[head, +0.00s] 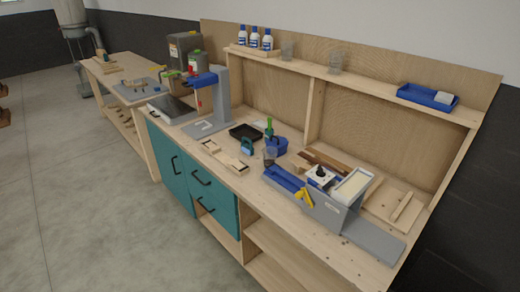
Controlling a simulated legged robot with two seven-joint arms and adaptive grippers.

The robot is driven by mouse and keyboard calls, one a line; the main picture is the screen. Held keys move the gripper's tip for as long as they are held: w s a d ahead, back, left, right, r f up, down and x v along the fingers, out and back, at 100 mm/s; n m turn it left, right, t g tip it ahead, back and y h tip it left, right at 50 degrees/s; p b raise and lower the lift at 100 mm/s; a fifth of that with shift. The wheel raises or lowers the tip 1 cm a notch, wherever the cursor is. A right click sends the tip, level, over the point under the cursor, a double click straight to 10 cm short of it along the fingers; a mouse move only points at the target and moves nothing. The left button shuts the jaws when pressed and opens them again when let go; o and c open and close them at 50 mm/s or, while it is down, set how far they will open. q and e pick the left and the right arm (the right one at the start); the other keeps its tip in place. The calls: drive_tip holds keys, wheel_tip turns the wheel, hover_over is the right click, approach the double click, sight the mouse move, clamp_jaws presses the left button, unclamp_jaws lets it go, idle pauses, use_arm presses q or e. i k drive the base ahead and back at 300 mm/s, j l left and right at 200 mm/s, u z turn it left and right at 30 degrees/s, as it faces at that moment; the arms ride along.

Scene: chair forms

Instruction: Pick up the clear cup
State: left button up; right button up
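Neither of my grippers is in view, and nothing is seen touching the cups.
The wooden workbench (224,180) has teal drawers (212,197) below. White bottles (254,37) and a blue tray (427,97) share the top shelf. A grey stand (220,95), a black tray (245,132) and a grey machine (325,211) crowd the bench. Open floor (90,200) lies left.

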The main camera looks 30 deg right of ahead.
sight(270, 159)
drive_tip(key=i+z, duration=0.45)
drive_tip(key=i+j+z, duration=0.2)
drive_tip(key=z, duration=0.3)
drive_tip(key=i+j+z, duration=0.25)
drive_tip(key=z, duration=0.2)
